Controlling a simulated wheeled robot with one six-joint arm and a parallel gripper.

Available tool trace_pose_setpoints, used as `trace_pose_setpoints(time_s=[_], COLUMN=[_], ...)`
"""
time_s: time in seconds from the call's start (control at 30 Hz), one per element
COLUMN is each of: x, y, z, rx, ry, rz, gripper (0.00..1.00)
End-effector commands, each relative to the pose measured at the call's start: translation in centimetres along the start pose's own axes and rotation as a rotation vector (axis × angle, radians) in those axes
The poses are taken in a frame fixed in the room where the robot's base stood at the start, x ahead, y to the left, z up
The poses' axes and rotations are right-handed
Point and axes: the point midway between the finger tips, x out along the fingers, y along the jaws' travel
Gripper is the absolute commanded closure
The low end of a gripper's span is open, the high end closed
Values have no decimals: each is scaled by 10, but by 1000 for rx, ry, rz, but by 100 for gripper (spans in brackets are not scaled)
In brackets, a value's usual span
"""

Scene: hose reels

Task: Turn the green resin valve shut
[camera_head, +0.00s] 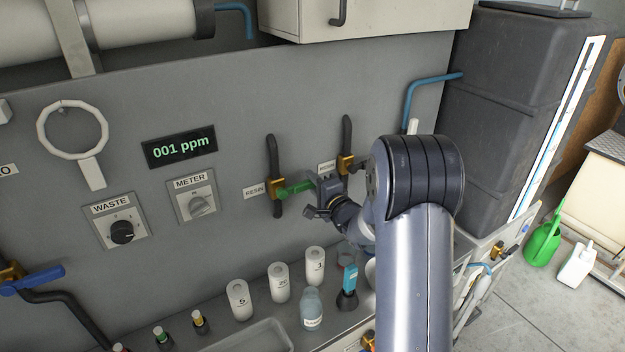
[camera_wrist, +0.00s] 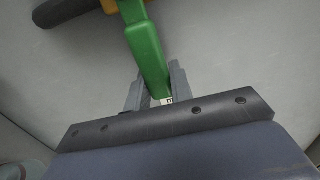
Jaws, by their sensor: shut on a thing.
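The green resin valve handle (camera_head: 295,188) sticks out to the right from a brass valve body (camera_head: 278,187) on a dark vertical pipe. A label reading RESIN (camera_head: 256,190) is to its left. My gripper (camera_head: 316,190) is at the free end of the handle. In the wrist view the green handle (camera_wrist: 148,52) runs down between the two grey fingers (camera_wrist: 158,92), which are shut on its end. The handle lies roughly horizontal, across the vertical pipe. My arm hides part of the panel to the right.
A second brass valve (camera_head: 346,164) on a dark pipe is close to the right of my gripper. Below are white cartridges (camera_head: 280,282), a clear bottle (camera_head: 311,308) and a sink edge (camera_head: 262,338). A WASTE knob (camera_head: 122,232) and METER knob (camera_head: 198,206) are left; the display (camera_head: 180,147) reads 001 ppm.

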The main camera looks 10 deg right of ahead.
Motion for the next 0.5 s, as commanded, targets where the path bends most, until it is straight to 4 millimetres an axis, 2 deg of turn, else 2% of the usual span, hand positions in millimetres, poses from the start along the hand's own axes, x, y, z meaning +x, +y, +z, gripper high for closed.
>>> trace_pose_setpoints(time_s=[0.5], x=[-1], y=[6], z=[0], rx=[37], ry=[2], rz=[6], gripper=[100])
